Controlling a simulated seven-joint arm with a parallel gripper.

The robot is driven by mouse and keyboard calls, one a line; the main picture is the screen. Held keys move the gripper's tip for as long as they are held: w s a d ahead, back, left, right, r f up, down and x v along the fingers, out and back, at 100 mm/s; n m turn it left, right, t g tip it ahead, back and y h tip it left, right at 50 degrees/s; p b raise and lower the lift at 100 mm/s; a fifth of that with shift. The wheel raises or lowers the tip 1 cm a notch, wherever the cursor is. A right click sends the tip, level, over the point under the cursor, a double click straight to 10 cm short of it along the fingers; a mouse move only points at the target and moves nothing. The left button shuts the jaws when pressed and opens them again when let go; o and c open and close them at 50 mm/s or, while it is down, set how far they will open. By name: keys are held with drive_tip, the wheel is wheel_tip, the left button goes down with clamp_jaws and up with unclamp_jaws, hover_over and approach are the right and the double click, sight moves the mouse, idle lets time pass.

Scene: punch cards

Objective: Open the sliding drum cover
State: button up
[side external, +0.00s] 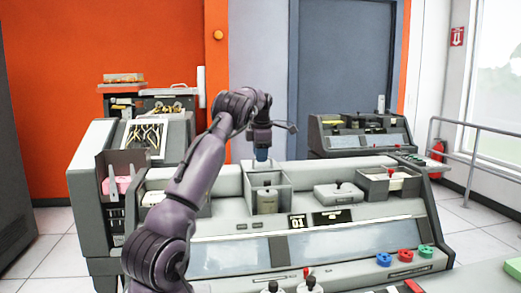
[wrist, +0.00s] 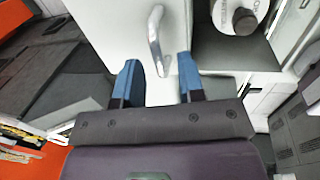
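My gripper (wrist: 158,80) shows two blue fingertips, spread apart with nothing between them. A bent metal handle (wrist: 155,38) stands on a pale flat panel (wrist: 105,25), which looks like the drum cover. The handle lies just beyond the fingertips, roughly in line with the gap, and seems not to touch them. Right of the panel is a dark recess with a white round part and a dark knob (wrist: 245,21), perhaps the drum. In the side view my gripper (side external: 262,155) points down over the back of the grey console (side external: 235,222); the handle is too small to make out there.
Pink cards (side external: 120,186) sit in a holder at the left. A second console (side external: 350,130) stands behind.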

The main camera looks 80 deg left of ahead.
wheel_tip(320, 180, up, 13)
drive_tip(key=d, duration=0.2)
drive_tip(key=shift+d+f, duration=0.15)
drive_tip(key=shift+d, duration=0.15)
idle(0.4)
